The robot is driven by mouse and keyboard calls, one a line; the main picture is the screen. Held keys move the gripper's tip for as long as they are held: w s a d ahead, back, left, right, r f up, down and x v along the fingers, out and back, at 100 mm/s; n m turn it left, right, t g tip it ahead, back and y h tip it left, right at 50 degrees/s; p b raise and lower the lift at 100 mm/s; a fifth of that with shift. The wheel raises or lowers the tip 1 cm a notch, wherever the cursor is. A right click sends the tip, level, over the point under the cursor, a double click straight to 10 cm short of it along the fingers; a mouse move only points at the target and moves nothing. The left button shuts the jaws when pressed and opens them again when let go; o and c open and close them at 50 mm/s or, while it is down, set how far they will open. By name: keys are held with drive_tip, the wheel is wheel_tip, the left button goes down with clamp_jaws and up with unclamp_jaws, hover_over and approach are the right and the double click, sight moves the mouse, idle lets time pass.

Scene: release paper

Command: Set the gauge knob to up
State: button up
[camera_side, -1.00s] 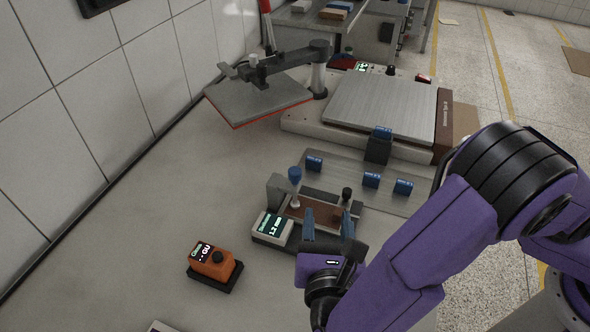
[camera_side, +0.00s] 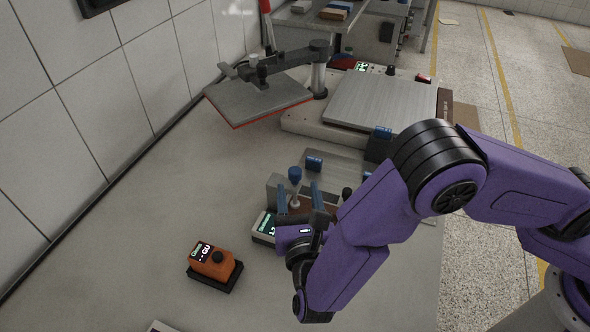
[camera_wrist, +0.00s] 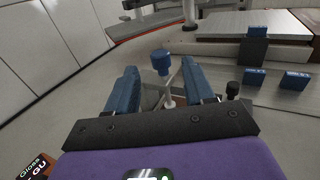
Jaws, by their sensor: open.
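The gauge is a low device with a brown bed and a white display box (camera_side: 263,228), now partly covered by my gripper. A blue-topped knob (camera_side: 294,174) on a pale stem stands at its far left side; it looks roughly upright. A small black knob (camera_side: 347,193) stands at its right. My gripper (camera_side: 298,191) is open just in front of the blue knob, its blue fingers pointing at it. In the wrist view the blue knob (camera_wrist: 160,61) shows between the two fingers, beyond or near their tips; contact cannot be told.
An orange gloss meter (camera_side: 212,263) sits at the front left. A press with a raised grey platen (camera_side: 258,97) and flat metal bed (camera_side: 382,106) stands behind. Bench to the left is clear.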

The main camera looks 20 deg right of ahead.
sight(296, 177)
drive_tip(key=x, duration=0.6)
drive_tip(key=shift+w, duration=0.25)
